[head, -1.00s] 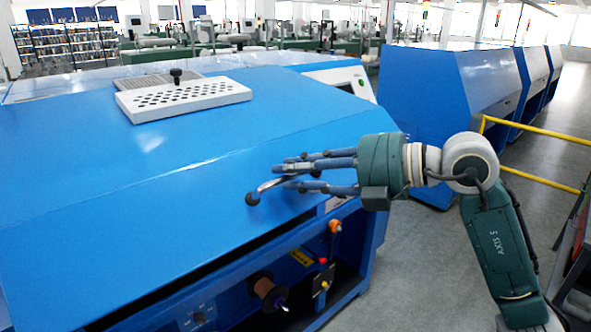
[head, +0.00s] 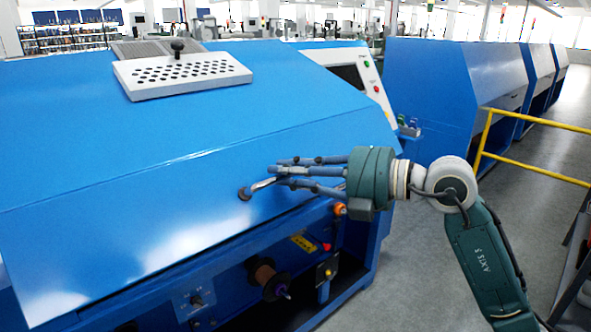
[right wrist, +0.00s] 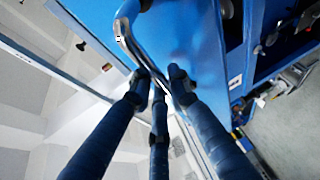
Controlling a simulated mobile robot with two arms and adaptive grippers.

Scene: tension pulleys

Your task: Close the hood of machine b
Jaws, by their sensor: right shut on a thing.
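The blue hood (head: 170,140) of the machine fills the left and middle of the head view, and its sloping front panel hangs down over the machine's front. A metal handle (head: 262,186) with a dark round end sits on the front panel near its lower right. My right gripper (head: 280,175) is shut on the handle, its fingers reaching in from the right. In the right wrist view the handle (right wrist: 124,30) runs past the fingertips along the blue panel. The machine's label cannot be read. My left gripper is not in view.
A white perforated plate (head: 182,74) with a black knob lies on top of the hood. Below the hood are a spool (head: 268,280) and small controls. More blue machines (head: 450,90) and a yellow railing (head: 530,140) stand to the right. Grey floor lies between.

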